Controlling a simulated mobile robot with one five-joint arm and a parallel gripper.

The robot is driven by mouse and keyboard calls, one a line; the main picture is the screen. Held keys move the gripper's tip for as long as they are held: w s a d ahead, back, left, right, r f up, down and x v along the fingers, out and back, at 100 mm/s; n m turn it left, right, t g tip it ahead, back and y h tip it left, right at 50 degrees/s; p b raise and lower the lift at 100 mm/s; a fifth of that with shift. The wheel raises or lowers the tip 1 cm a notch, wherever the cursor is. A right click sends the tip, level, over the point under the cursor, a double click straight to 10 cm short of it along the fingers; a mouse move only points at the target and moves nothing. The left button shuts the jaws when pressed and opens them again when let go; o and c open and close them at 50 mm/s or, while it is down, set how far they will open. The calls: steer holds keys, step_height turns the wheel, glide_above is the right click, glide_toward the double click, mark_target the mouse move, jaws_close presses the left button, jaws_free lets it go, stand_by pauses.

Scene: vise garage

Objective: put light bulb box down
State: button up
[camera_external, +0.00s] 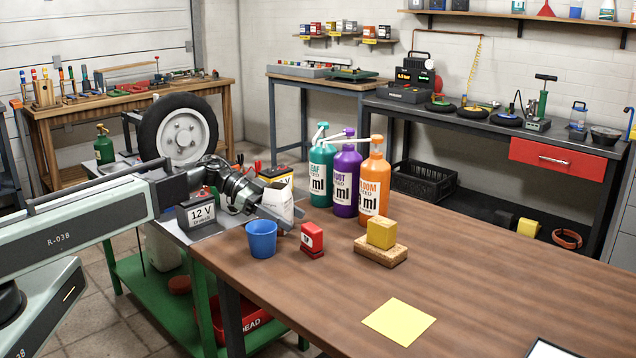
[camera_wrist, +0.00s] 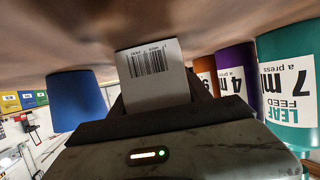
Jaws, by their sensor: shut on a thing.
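The light bulb box is a small white box (camera_external: 279,196) at the left end of the brown wooden table (camera_external: 480,262). My gripper (camera_external: 287,217) is shut on it. In the wrist view, the box (camera_wrist: 155,85) shows a white face with a barcode, between my fingers (camera_wrist: 160,105). The box looks slightly tilted in the outside view. My fingers hide its lower part there, so I cannot tell whether it touches the tabletop.
A blue cup (camera_external: 262,240) and a red box (camera_external: 312,240) stand close by. Teal (camera_external: 321,170), purple (camera_external: 346,182) and orange (camera_external: 374,185) pump bottles stand behind.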

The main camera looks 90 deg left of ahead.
steer(key=o, duration=0.9)
steer(key=shift+f, duration=0.1)
steer(key=o, duration=0.5)
steer(key=shift+c, duration=0.2)
steer(key=shift+r, duration=0.2)
steer(key=p+v, duration=0.4)
steer(key=v, duration=0.7)
steer(key=shift+s+a+r+p, duration=0.1)
steer(key=shift+r+p, duration=0.1)
steer(key=shift+p, duration=0.1)
steer(key=shift+s+a, duration=0.1)
steer(key=shift+s, duration=0.15)
